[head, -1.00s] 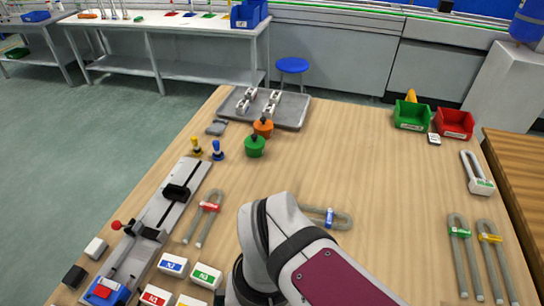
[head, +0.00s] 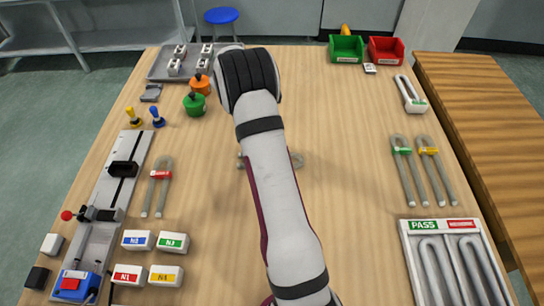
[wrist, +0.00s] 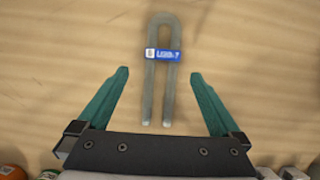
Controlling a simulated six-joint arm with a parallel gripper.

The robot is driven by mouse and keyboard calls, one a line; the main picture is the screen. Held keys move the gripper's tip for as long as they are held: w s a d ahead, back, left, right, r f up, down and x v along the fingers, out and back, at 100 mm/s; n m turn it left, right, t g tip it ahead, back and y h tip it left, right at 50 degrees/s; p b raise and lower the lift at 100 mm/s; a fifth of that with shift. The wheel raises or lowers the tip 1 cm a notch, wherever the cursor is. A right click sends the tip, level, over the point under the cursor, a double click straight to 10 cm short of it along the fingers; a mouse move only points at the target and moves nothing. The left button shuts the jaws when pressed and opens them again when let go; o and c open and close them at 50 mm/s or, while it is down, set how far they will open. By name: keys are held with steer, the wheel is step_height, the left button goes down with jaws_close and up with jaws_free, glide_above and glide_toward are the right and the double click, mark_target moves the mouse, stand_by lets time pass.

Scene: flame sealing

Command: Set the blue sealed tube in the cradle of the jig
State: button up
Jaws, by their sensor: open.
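The blue-tagged U-shaped grey tube (wrist: 149,90) lies flat on the table in the wrist view, its bend away from my gripper and its two ends towards it. My gripper (wrist: 160,74) is open, with its teal fingers on either side of the tube; no contact shows. My gripper is hidden there. The jig (head: 104,200) is a long grey fixture at the left, with a black block (head: 123,169), a red-knobbed slide and a blue unit.
A red-tagged tube (head: 158,190) lies right of the jig. Green-tagged (head: 402,165) and yellow-tagged (head: 432,165) tubes lie at the right, above a PASS tray (head: 410,250). Labelled blocks (head: 137,240) sit front left. Green and orange knobbed pieces (head: 195,104) stand back left.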

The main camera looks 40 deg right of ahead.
steer(key=x, duration=0.7)
steer(key=shift+s+r, duration=0.1)
steer(key=shift+s, duration=0.2)
steer(key=shift+r, duration=0.1)
steer(key=c, duration=1.5)
